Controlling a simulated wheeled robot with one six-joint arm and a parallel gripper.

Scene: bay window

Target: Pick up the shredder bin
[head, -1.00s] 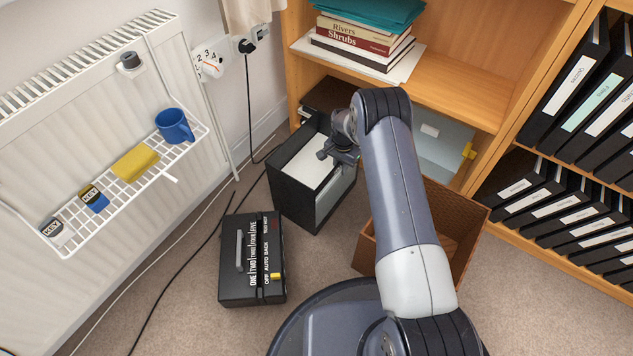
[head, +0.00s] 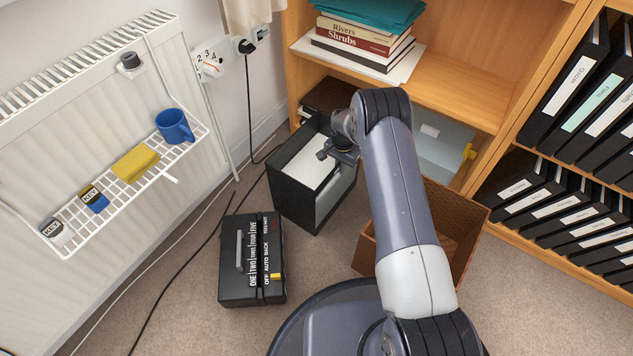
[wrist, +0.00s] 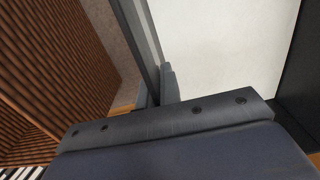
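The shredder bin (head: 312,205) is an open-topped dark box with a pale, paper-like inside and a clear strip in its front face. It stands upright on the carpet between the radiator and the bookcase. My gripper (head: 336,156) is at its right-hand rim, pointing down. In the wrist view, the bin's grey wall (wrist: 138,32) runs between my gripper's fingers (wrist: 158,95), with the white inside (wrist: 225,45) to the right. The fingers look closed on the wall, though the gripper body hides part of them.
The black shredder head (head: 252,262) lies on the carpet in front of the bin. A brown waste basket (head: 455,222) stands right of my arm and shows in the wrist view (wrist: 50,65). The bookcase (head: 455,95) is close behind. Cables run along the floor at left.

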